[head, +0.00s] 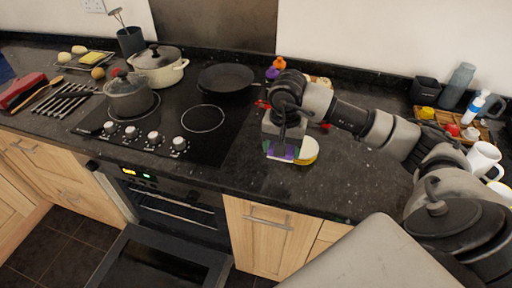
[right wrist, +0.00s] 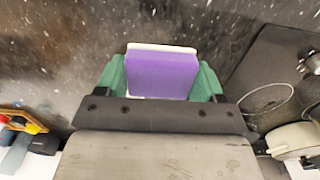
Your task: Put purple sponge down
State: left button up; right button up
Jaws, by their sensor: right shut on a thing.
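The purple sponge (head: 283,153) is at the end of my right gripper (head: 284,145), low over the dark granite counter right of the hob. In the right wrist view the sponge (right wrist: 162,74) sits between the green fingers of my right gripper (right wrist: 163,80), which is shut on it. A pale strip shows along its far edge. A rounded white and yellow thing (head: 308,152) shows just right of the sponge in the head view; I cannot tell whether they touch. Whether the sponge touches the counter is unclear. My left gripper is not in view.
The counter (head: 345,172) right of the sponge is clear. Mugs (head: 484,157) stand far right. The oven door (head: 160,262) hangs open below.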

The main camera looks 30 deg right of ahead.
aim_at(260, 159)
jog(key=w, duration=0.1)
jog(key=w+f, duration=0.1)
jog(key=w+f+p, duration=0.1)
jog(key=shift+w+a, duration=0.3)
jog(key=shift+a, duration=0.05)
jog(key=w+f, duration=0.1)
jog(key=w+f+p, duration=0.1)
jog(key=w, duration=0.1)
jog(key=shift+w+a, duration=0.15)
jog(key=shift+w, duration=0.05)
jog(key=shift+w+f, duration=0.65)
jog(key=shift+f, duration=0.1)
notch_tip(260, 159, down, 3)
jog(key=shift+f+p, duration=0.1)
jog(key=shift+p, duration=0.75)
jog(key=shift+f, duration=0.15)
jog(key=shift+f+b, duration=0.25)
jog(key=shift+b, duration=0.1)
jog(key=o, duration=0.8)
jog(key=shift+r, duration=0.1)
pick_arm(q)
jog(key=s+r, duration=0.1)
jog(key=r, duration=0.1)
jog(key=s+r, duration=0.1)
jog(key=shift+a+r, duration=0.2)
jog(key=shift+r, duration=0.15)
pick_arm(e)
jog(key=shift+o, duration=0.2)
